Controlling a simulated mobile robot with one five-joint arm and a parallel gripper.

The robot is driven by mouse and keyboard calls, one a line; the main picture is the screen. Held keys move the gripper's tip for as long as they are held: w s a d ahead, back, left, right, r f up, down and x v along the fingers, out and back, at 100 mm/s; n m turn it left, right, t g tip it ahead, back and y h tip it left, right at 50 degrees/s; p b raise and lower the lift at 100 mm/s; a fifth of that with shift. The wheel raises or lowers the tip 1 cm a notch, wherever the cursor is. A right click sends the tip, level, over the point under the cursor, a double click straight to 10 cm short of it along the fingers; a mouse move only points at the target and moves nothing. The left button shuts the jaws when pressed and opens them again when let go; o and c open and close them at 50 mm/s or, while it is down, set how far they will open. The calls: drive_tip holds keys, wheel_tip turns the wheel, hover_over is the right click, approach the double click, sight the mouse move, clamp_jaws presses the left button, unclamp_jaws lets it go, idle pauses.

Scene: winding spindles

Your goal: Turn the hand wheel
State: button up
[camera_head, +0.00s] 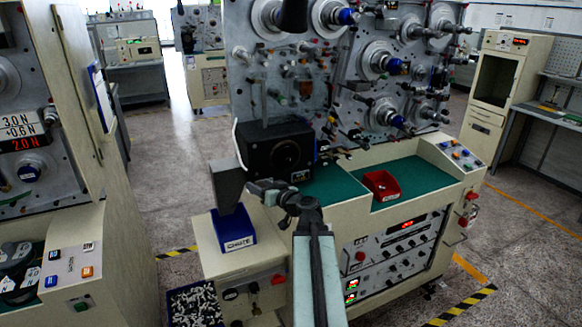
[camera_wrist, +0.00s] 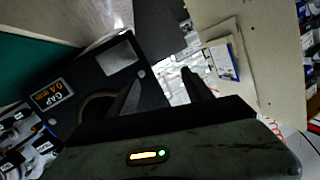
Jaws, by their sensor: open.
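A black box (camera_head: 262,146) stands on the machine's bench, with a round dark wheel-like part (camera_head: 287,156) on its front face. I cannot tell for sure that this is the hand wheel. My gripper (camera_head: 262,188) is just below and in front of the box. In the wrist view my gripper (camera_wrist: 162,72) is open with nothing between its fingers. Contact with the box cannot be told.
A red tray (camera_head: 381,185) lies on the green bench top to the right. A crate of small pale parts (camera_head: 194,305) stands low at the left. Floor shows between the machines.

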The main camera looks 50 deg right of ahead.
sight(290, 163)
drive_tip(key=s+d+r+m+h, duration=0.3)
drive_tip(key=s+d+h, duration=0.3)
drive_tip(key=d, duration=0.6)
drive_tip(key=shift+y, duration=0.4)
drive_tip(key=x, duration=0.6)
drive_tip(key=shift+w+r, duration=0.25)
drive_tip(key=shift+w, duration=0.2)
drive_tip(key=shift+s, duration=0.1)
clamp_jaws()
